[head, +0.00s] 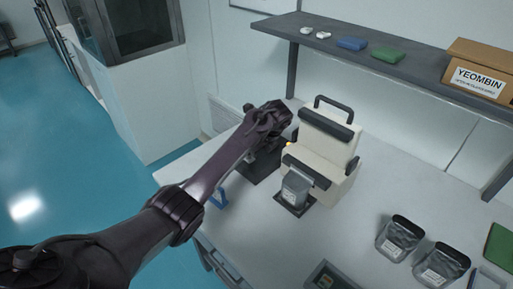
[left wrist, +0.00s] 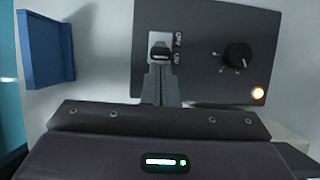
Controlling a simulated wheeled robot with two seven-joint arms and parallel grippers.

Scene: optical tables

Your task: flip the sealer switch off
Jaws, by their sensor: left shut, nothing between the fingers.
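The cream sealer (head: 318,150) with black handles stands on the table in the head view. Beside it is a dark control box (head: 262,168), partly hidden by my left arm. In the left wrist view its dark panel (left wrist: 205,25) has a switch (left wrist: 160,49) with OFF and ON labels, a black knob (left wrist: 237,55) and a lit orange lamp (left wrist: 258,94). My left gripper (left wrist: 160,72) is shut and empty, its fingertips at the switch. I cannot tell whether they touch it or which way it is set. The gripper (head: 275,115) is above the box in the head view.
A grey pouch (head: 296,186) is at the sealer's front. Two more pouches (head: 400,236) (head: 443,264) stand at the right on the white table (head: 350,220). A shelf (head: 385,65) runs above the table's back.

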